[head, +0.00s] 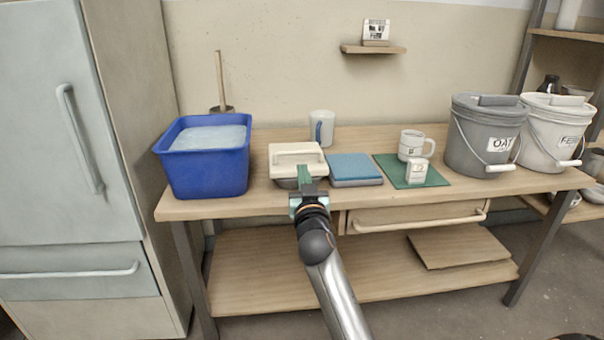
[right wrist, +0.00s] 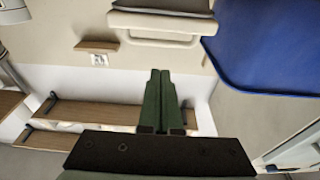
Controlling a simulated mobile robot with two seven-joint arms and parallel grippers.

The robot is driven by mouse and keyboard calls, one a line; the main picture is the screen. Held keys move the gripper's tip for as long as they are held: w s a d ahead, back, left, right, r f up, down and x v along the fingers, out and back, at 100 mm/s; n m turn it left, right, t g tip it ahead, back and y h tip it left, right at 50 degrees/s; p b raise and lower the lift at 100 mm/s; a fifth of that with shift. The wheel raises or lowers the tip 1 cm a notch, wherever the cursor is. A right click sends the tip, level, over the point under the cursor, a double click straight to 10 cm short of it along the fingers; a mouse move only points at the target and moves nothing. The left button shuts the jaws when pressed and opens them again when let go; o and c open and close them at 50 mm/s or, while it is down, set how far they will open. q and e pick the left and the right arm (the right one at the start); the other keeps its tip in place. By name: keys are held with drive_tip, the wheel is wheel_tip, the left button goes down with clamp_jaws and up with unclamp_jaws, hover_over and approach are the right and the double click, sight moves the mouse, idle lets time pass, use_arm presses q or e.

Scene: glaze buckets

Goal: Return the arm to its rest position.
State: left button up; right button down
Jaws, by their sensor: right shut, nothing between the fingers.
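My right gripper (head: 305,172) reaches in over the table's front edge, in front of a cream-lidded box (head: 297,153). Its green fingers (right wrist: 158,100) are together in the right wrist view, with nothing between them. The cream lid with its handle (right wrist: 160,22) shows beyond the fingertips there, with a small gap in that picture. In the head view the fingers overlap the box's front, and I cannot tell whether they touch it. My left gripper is not in view.
A blue tub (head: 207,172) stands left of the box. Right of it are a blue pad (head: 353,168), a mug (head: 413,142) and a small carton (head: 416,172) on a green mat (head: 440,178), then a grey bucket (head: 475,135) and a white bucket (head: 548,130). A drawer (head: 400,217) is below.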

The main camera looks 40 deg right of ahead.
drive_tip(key=shift+s+a+f, duration=0.15)
drive_tip(key=shift+s, duration=0.1)
